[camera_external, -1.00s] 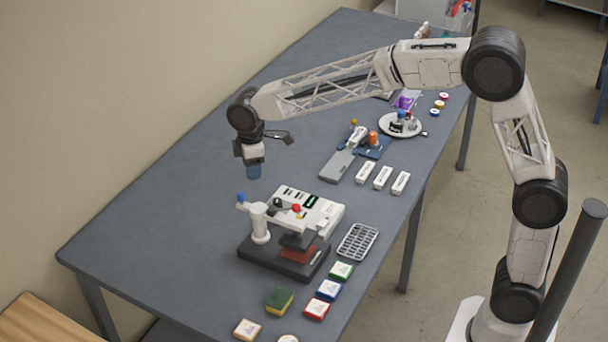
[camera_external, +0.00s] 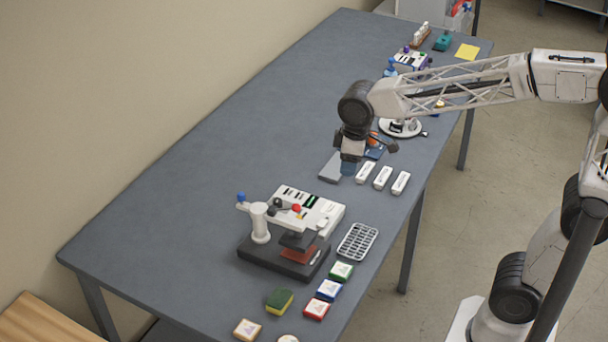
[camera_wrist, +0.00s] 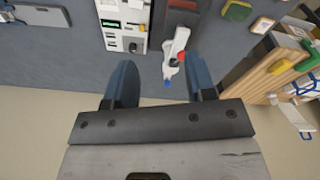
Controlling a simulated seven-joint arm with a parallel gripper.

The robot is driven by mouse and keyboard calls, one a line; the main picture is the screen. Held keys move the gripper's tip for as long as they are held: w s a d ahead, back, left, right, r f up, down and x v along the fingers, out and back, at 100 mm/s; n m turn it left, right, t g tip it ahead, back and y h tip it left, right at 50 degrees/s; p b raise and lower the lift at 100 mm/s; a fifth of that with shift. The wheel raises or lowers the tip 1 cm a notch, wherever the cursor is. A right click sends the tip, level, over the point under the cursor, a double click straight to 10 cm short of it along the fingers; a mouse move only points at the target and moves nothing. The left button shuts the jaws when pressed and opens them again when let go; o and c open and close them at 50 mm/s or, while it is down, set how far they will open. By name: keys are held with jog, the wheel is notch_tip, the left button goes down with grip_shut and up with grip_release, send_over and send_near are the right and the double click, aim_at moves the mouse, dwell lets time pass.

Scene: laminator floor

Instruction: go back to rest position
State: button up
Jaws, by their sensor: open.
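My gripper (camera_external: 348,168) is above the table near its middle, in front of the grey flat device as seen in the external view. In the wrist view my gripper (camera_wrist: 160,85) shows two blue fingers spread apart with nothing held between them. The white laminating machine (camera_external: 310,208) with its dark base stands lower left of my gripper in the external view.
Three white blocks (camera_external: 383,178) lie just right of my gripper. A grey slotted tray (camera_external: 358,242), several coloured blocks (camera_external: 329,290) and a green-yellow sponge (camera_external: 279,300) lie near the front edge. A white round plate (camera_external: 402,130) stands behind. The table's left side (camera_external: 200,180) is clear.

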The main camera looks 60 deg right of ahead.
jog(key=s+d+f+m, duration=0.1)
jog(key=s+f+m, duration=0.1)
jog(key=s, duration=0.9)
jog(key=s+d+f+m+t, duration=0.1)
jog(key=s+f+m, duration=0.1)
jog(key=s, duration=0.9)
jog(key=shift+s+d+f, duration=0.25)
jog(key=shift+d+f, duration=0.05)
jog(key=shift+f, duration=0.3)
